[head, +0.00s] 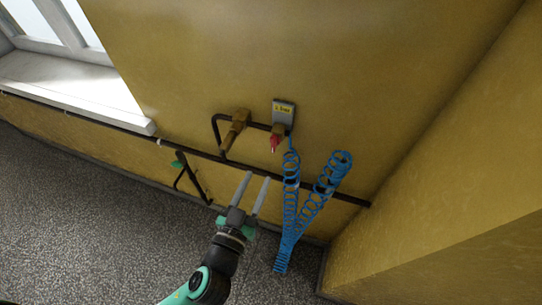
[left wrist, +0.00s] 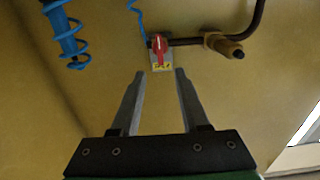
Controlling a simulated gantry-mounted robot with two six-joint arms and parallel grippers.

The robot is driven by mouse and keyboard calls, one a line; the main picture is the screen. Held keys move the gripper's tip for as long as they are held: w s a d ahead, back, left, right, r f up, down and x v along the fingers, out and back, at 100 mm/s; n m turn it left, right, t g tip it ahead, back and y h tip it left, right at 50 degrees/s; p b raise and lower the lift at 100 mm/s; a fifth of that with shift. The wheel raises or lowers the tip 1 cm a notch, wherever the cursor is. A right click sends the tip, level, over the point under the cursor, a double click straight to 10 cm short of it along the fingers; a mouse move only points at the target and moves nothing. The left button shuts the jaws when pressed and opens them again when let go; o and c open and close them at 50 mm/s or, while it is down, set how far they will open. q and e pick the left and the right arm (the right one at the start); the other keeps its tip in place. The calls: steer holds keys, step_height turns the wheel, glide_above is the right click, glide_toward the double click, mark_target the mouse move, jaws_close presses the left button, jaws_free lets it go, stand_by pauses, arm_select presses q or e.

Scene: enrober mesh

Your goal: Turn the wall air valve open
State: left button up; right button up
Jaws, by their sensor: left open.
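The wall air valve has a small red handle (head: 275,143) and sits on the yellow wall just below a grey plate with a yellow label (head: 284,108). In the left wrist view the red handle (left wrist: 159,44) shows upright above the yellow label (left wrist: 162,67), straight ahead of the fingers. My left gripper (head: 258,176) is open and empty, below and left of the handle in the head view and apart from it. Its two fingers (left wrist: 160,73) point toward the valve in the left wrist view. My right gripper is not in view.
A brass fitting (head: 235,128) on a dark pipe is left of the valve. A coiled blue hose (head: 291,185) hangs from the valve and loops right. A long dark pipe (head: 320,191) crosses the wall below. A green-topped dark pipe piece (head: 179,160) is lower left.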

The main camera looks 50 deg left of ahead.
mark_target(272, 145)
arm_select(q)
steer(key=x, duration=1.1)
steer(key=shift+w+a+r, duration=0.15)
steer(key=shift+w, duration=0.2)
jaws_close()
